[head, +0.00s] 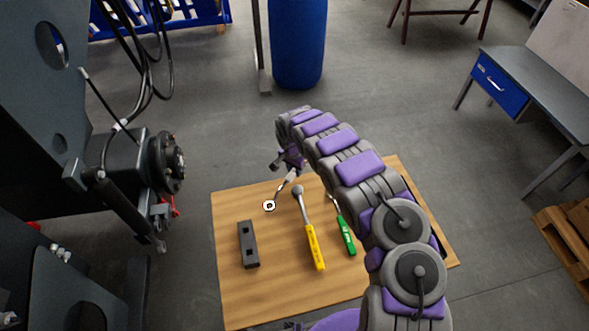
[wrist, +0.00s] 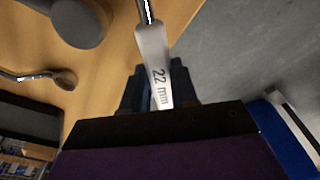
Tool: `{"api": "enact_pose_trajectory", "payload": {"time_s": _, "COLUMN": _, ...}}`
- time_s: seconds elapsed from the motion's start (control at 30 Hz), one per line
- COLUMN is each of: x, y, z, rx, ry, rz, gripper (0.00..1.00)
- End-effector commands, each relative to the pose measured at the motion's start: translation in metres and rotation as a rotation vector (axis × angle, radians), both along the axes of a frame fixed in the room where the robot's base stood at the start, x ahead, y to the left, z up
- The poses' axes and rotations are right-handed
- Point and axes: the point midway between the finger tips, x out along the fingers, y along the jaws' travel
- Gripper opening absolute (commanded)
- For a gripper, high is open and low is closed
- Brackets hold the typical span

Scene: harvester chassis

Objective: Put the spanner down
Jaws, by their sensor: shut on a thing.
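The spanner (head: 279,194) is silver with a ring end, over the far left part of the wooden table (head: 240,295). My gripper (head: 290,164) is shut on its far end; my arm partly hides the jaws in the head view. In the wrist view, the spanner's flat part marked "22 mm" (wrist: 152,50) sits between the two dark fingers of my gripper (wrist: 157,88). The ring end points toward the near left in the head view. I cannot tell whether it touches the table top.
A dark block (head: 248,244), a yellow-handled tool (head: 314,245) and a green-handled tool (head: 346,236) lie on the table. My arm covers the table's right side. Bare wood shows at the front left. The harvester chassis (head: 40,120) stands left.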

Motion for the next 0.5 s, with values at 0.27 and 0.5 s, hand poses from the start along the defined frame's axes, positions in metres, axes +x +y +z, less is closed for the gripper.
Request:
{"api": "enact_pose_trajectory", "payload": {"time_s": 0.27, "x": 0.0000, "y": 0.0002, "z": -0.0021, "rx": 0.000, "ry": 0.000, "rz": 0.001, "gripper": 0.43}}
{"api": "enact_pose_trajectory", "payload": {"time_s": 0.5, "x": 0.0000, "y": 0.0002, "z": -0.0023, "rx": 0.000, "ry": 0.001, "rz": 0.001, "gripper": 0.54}}
